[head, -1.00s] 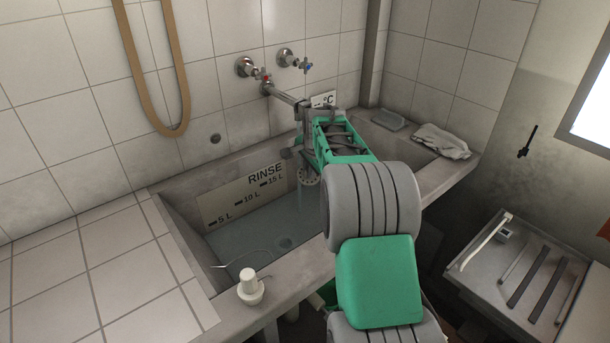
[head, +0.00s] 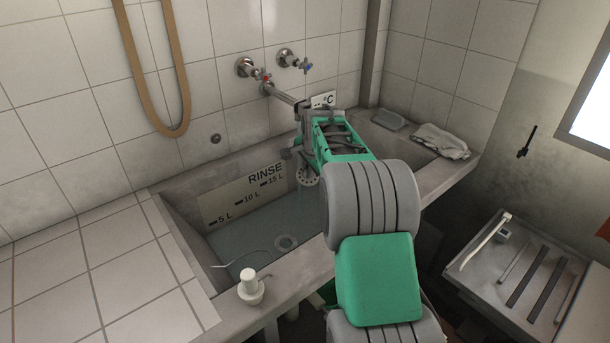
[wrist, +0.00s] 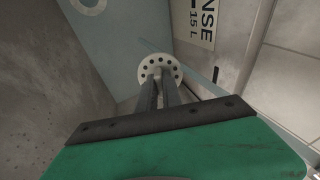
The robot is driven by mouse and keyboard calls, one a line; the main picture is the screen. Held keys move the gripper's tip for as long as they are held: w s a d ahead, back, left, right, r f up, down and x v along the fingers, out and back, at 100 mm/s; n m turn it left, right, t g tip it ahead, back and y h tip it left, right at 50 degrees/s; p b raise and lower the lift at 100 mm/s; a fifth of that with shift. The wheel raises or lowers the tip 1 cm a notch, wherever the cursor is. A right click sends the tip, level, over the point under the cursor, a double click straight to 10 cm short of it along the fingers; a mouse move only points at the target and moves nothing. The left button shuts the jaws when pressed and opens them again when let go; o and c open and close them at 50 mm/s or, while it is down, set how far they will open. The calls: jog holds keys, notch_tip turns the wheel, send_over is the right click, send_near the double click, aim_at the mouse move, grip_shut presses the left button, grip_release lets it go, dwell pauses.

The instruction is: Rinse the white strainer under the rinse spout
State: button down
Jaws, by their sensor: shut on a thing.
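The white strainer (head: 308,178) is a small round disc with several holes. It hangs over the rinse basin just below my gripper and also shows in the wrist view (wrist: 160,69). My gripper (wrist: 158,88) is shut on it, both fingers together at its near edge. The rinse spout (head: 284,96) is a metal pipe coming out from the wall taps. Its outer end meets the outline of my gripper in the head view, so the exact gap between spout and strainer cannot be told. No clear stream shows on the strainer.
The concrete basin (head: 180,222) holds bluish water with a pale drain ring (head: 286,242) under it. A grey cloth (head: 441,141) and a grey dish (head: 389,119) lie on the right ledge.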

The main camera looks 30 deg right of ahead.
jog(key=shift+s+a+f+b, duration=0.1)
jog(key=shift+s+a+b, duration=0.2)
jog(key=shift+s, duration=0.4)
jog(key=shift+s+a+b, duration=0.1)
jog(key=shift+s+b, duration=0.25)
jog(key=shift+s, duration=0.3)
jog(key=s, duration=0.1)
jog(key=s+a+b, duration=0.1)
jog(key=s, duration=0.3)
jog(key=shift+a, duration=0.25)
dwell(0.3)
jog(key=s+a+r+p, duration=0.1)
jog(key=s+r, duration=0.3)
jog(key=shift+s+a, duration=0.25)
jog(key=shift+s, duration=0.1)
jog(key=shift+r, duration=0.15)
